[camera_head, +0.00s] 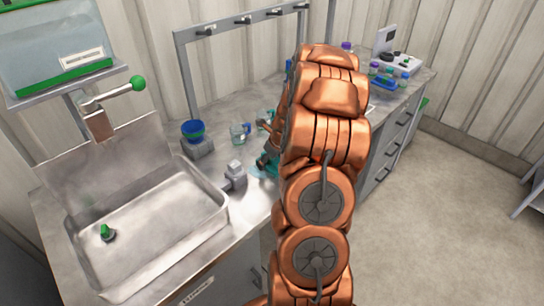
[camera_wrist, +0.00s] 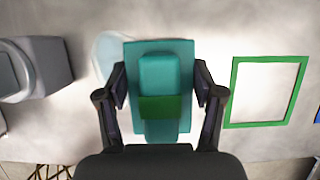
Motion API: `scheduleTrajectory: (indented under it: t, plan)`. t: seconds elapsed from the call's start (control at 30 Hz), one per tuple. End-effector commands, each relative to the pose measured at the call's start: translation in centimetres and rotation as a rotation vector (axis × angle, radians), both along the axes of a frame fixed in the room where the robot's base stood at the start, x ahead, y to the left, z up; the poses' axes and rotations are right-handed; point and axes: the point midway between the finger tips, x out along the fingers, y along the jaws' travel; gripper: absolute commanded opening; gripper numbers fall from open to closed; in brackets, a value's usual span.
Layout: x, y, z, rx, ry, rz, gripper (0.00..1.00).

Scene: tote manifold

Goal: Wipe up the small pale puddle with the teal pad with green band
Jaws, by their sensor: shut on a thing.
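The teal pad with green band (camera_wrist: 185,90) lies between the two fingers of my gripper (camera_wrist: 160,85) in the wrist view, and the gripper is shut on its raised grip. A small pale bluish puddle (camera_wrist: 107,50) shows on the grey bench at the pad's upper left. The pad's left edge overlaps part of it in this view, so its full extent is hidden. In the head view the teal pad (camera_head: 264,168) shows only in part beside my arm, which hides most of it. I cannot tell from these views whether the pad touches the bench.
A green square outline (camera_wrist: 233,95) marks the bench right of the pad. A grey block (camera_wrist: 50,65) stands to the left. In the head view, a steel sink (camera_head: 215,207), a blue bowl (camera_head: 193,131) and a clear beaker (camera_head: 238,134) are left of my arm. Bottles and equipment stand at the far end.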

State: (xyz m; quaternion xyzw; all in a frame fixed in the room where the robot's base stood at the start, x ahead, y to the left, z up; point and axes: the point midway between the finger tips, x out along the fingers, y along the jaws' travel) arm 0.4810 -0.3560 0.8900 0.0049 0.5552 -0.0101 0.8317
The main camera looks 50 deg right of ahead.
Motion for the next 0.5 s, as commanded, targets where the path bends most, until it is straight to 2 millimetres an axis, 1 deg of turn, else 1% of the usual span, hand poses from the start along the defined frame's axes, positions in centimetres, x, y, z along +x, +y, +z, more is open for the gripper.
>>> scheduleTrajectory:
  t: [0.03,0.1,0.37,0.5]
  plan:
    - [-0.1,0.6,-0.1,0.005,0.005,0.003,0.35]
    - [-0.1,1.1,-0.1,0.005,0.005,0.003,0.35]
    - [-0.1,1.9,-0.3,0.006,0.005,0.002,0.35]
    - [-0.1,2.8,-0.3,0.008,0.008,0.004,0.35]
